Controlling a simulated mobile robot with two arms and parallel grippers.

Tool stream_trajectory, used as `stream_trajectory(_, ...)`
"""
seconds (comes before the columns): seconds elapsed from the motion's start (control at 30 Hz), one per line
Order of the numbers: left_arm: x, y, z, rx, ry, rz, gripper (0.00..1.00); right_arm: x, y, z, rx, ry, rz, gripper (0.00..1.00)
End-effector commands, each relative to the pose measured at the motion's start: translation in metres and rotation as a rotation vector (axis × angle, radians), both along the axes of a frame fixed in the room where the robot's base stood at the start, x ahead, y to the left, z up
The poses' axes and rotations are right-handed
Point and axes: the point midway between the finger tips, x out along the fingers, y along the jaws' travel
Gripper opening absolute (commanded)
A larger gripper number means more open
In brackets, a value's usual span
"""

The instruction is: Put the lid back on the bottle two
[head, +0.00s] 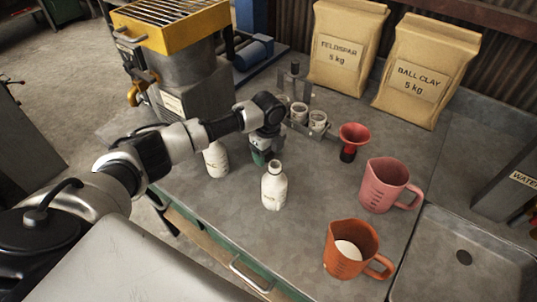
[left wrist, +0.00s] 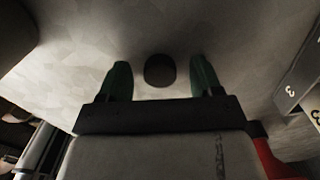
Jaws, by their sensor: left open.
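A white bottle (head: 273,190) stands upright on the table in front of my left gripper, its narrow top showing no dark lid. A second white bottle (head: 216,162) stands to its left, its upper part hidden by my arm. I cannot read a number on either. My left gripper (head: 259,157) points down behind and between the bottles, close to the tabletop. In the left wrist view its green fingers (left wrist: 160,80) are open, and a dark round piece (left wrist: 160,70), which looks like a lid, lies on the table between them, apparently untouched. My right gripper is out of view.
A caddy (head: 318,128) with white cups stands behind the gripper. A yellow-topped machine (head: 178,30) is at the back left.

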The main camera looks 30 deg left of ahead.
Motion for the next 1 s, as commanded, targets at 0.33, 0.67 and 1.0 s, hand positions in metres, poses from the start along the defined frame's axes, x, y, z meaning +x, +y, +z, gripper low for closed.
stream_trajectory(0.33, 0.0, 0.0, 0.0, 0.0, 0.001, 0.001, 0.5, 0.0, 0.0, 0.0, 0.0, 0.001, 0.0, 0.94)
stream_trajectory(0.67, 0.0, 0.0, 0.0, 0.0, 0.001, 0.001, 0.12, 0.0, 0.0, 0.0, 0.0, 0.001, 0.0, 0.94)
stream_trajectory(1.0, 0.0, 0.001, 0.011, 0.0, -0.001, 0.002, 0.12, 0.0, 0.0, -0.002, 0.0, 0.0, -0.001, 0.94)
